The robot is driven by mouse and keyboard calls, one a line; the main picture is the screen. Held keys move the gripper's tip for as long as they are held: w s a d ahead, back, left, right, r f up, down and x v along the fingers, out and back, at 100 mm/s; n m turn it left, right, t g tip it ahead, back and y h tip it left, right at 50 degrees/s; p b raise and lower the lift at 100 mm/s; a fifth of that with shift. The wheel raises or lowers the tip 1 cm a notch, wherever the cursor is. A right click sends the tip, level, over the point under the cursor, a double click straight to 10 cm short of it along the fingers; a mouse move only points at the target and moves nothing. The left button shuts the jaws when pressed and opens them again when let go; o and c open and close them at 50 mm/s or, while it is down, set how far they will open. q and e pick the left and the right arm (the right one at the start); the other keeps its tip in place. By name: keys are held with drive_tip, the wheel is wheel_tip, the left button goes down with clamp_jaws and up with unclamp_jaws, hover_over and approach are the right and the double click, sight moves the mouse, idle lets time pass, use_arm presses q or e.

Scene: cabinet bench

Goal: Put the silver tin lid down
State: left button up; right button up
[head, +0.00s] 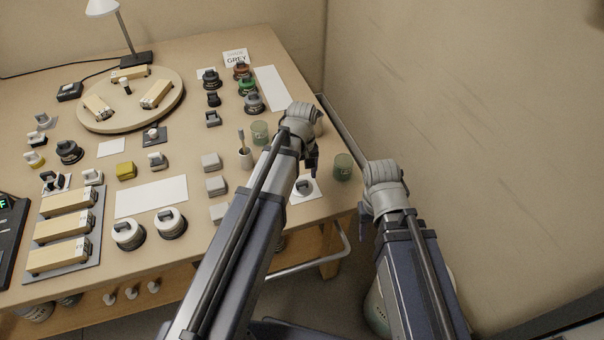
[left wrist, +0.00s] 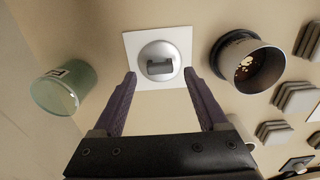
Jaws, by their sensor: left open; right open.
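The silver tin lid (head: 305,187) lies flat on a white square card (head: 296,198) at the bench's right front corner. In the left wrist view the round lid (left wrist: 160,60) with its dark grey knob sits on the card (left wrist: 131,44), seen just beyond and between the fingertips. My left gripper (head: 311,163) is open above the lid; in the wrist view its fingers (left wrist: 160,78) stand apart with nothing between them. My right gripper (head: 366,217) is open off the bench's right edge, mostly hidden by its own arm.
A dark open tin (left wrist: 262,70) stands beside the card, hidden behind my left arm in the head view. A green glass jar (head: 343,167) stands on the card's other side, also in the wrist view (left wrist: 57,90). Grey blocks (head: 215,186) stand left of my left arm.

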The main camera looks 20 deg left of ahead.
sight(302, 182)
use_arm(q)
wheel_tip(302, 182, up, 9)
drive_tip(key=p, duration=0.8)
drive_tip(key=s+d+m+y, duration=0.1)
drive_tip(key=s+d+m, duration=0.9)
drive_tip(key=s, duration=0.4)
drive_tip(key=shift+s+d+m, duration=0.15)
drive_tip(key=shift+d+m, duration=0.1)
drive_tip(key=shift+m, duration=0.05)
